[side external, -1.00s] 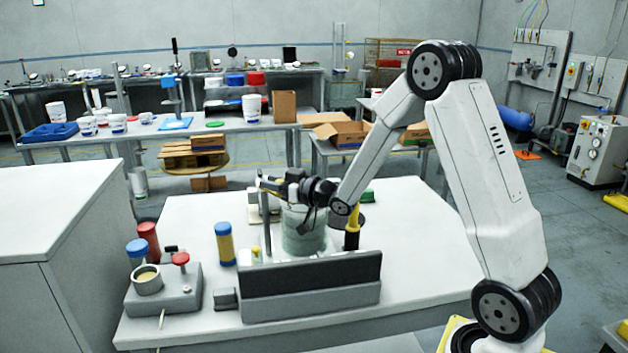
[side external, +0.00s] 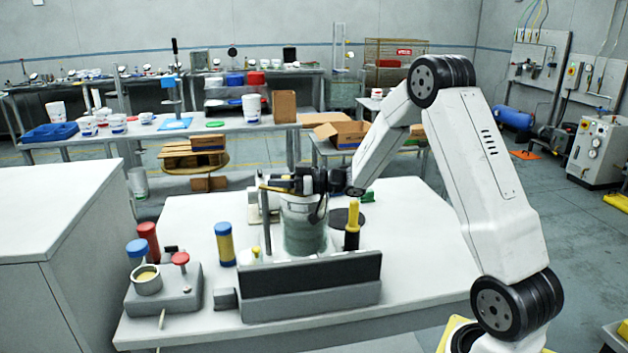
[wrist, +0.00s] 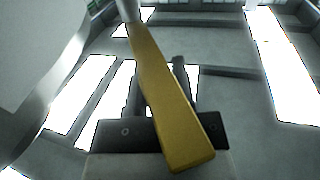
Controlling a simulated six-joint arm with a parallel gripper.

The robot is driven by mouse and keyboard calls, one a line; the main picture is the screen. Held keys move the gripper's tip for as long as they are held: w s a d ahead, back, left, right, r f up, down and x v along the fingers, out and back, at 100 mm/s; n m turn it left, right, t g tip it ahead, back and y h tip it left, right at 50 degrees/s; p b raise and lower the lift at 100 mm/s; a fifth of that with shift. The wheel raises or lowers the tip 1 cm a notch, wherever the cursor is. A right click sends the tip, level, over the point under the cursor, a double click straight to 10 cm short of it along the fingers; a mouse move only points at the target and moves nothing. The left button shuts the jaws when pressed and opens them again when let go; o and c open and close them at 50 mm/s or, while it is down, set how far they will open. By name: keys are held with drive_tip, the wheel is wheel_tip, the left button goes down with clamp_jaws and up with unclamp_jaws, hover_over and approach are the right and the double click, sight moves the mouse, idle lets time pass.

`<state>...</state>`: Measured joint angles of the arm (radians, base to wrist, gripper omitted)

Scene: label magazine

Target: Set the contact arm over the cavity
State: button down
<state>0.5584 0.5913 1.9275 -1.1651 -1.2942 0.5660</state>
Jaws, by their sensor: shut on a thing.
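The contact arm, a flat brass-yellow bar (wrist: 168,100), runs from top centre to lower right in the wrist view. In the side external view a thin yellow strip (side external: 272,189), apparently the same bar, shows left of my gripper (side external: 296,183). My gripper is shut on the bar, level above a clear greenish cylinder (side external: 303,230); its fingertips are hard to make out. A slim grey post (side external: 266,222) stands left of the cylinder, under the strip. I cannot pick out the cavity, so whether the bar lies over it cannot be told.
A dark panel (side external: 312,284) stands in front of the cylinder. A yellow-topped black post (side external: 352,230) stands close on its right. A blue-capped yellow cylinder (side external: 225,244) and a grey block (side external: 175,291) are to the left. The white table (side external: 430,255) is clear at right.

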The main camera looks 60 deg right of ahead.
idle(0.3)
drive_tip(key=shift+c, duration=2.2)
unclamp_jaws()
drive_tip(key=v, duration=0.7)
drive_tip(key=shift+s+d, duration=0.2)
drive_tip(key=shift+s, duration=0.15)
clamp_jaws()
drive_tip(key=s+a+n+t+h, duration=0.1)
drive_tip(key=s+a+n+h, duration=0.3)
drive_tip(key=s+n, duration=0.5)
drive_tip(key=a+n, duration=0.1)
drive_tip(key=n, duration=0.5)
drive_tip(key=shift+s+t, duration=0.35)
drive_tip(key=shift+t, duration=0.05)
